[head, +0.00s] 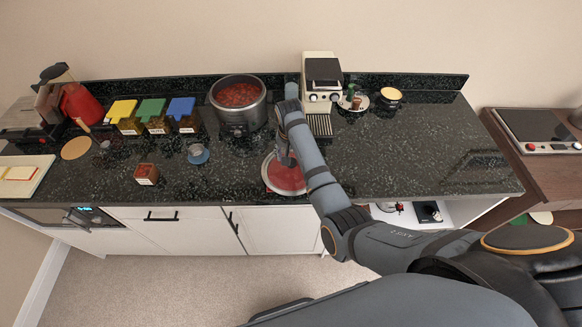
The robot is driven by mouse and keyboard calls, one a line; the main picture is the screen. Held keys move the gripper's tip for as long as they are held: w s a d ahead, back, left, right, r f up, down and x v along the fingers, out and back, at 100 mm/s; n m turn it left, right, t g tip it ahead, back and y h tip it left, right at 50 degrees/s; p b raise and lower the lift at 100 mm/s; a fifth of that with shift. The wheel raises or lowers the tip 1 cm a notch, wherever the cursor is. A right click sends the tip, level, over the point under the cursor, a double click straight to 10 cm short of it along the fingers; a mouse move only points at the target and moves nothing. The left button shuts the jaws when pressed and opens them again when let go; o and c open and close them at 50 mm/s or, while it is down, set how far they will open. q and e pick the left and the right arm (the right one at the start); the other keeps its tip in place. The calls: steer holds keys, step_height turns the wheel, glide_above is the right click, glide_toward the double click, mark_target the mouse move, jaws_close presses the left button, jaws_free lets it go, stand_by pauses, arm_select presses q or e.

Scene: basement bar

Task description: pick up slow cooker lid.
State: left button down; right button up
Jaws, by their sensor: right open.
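The slow cooker (238,128) stands open on the black counter, filled with red food. A round reddish disc with a pale rim, which looks like the slow cooker lid (288,183), lies flat near the counter's front edge, to the right of and in front of the cooker. My right gripper (286,162) points down over the disc's upper part, open. My arm hides part of the disc's right side, and I cannot tell whether the fingers touch it. My left gripper is not in view.
A coffee machine (322,75) stands behind my right arm. Left of the cooker are several lidded containers (153,120), a small blue dish (198,154) and a small red-topped box (146,174). The counter (420,150) is clear on the right.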

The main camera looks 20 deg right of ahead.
steer(key=shift+w+d+f, duration=0.1)
steer(key=shift+w+f, duration=0.1)
steer(key=shift+f, duration=1.55)
jaws_close()
